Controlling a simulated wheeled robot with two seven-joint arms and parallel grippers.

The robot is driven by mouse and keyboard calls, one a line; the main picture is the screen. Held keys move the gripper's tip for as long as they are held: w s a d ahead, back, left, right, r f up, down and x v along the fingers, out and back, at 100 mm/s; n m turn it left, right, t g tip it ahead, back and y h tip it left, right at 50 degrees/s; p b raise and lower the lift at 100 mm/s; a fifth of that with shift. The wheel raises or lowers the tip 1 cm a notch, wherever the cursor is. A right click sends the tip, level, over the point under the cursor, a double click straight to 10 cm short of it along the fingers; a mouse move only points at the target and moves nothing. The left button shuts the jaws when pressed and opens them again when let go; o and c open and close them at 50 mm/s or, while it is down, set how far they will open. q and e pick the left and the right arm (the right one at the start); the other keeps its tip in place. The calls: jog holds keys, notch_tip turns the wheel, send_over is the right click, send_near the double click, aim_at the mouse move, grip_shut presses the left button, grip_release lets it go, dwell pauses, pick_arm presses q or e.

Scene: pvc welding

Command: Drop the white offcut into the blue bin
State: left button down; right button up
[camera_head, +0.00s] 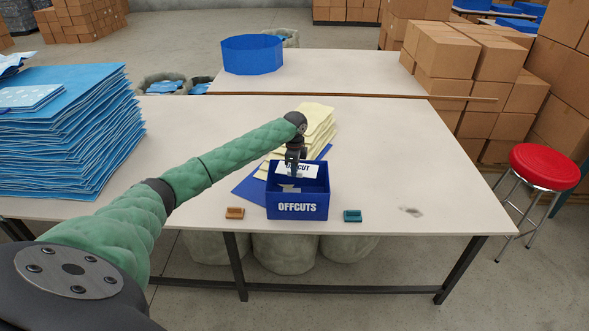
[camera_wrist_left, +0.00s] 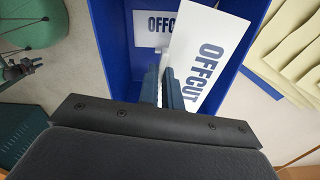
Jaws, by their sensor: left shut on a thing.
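The blue bin (camera_head: 297,207), marked OFFCUTS, stands on the table near its front edge. My left gripper (camera_head: 294,168) is over the bin's opening, pointing down. It is shut on a white offcut (camera_head: 310,169), a flat piece lettered OFFCUT. In the left wrist view the held offcut (camera_wrist_left: 206,55) is tilted between the fingers (camera_wrist_left: 171,82), above the bin (camera_wrist_left: 115,50). Another white piece lettered OFFC (camera_wrist_left: 151,30) lies inside the bin, partly hidden by the held one.
Pale yellow sheets (camera_head: 316,121) and a blue sheet (camera_head: 250,190) lie behind the bin. An orange block (camera_head: 235,213) and a teal block (camera_head: 353,215) flank it. A tall stack of blue sheets (camera_head: 70,125) stands at left. The table's right side is mostly clear.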

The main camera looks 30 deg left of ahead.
pick_arm(q)
jog(key=shift+f, duration=0.15)
pick_arm(e)
jog(key=shift+w+r, duration=0.1)
jog(key=shift+w, duration=0.2)
pick_arm(q)
jog(key=c, duration=1.5)
grip_release()
pick_arm(e)
jog(key=shift+d, duration=0.1)
jog(key=shift+s, duration=0.1)
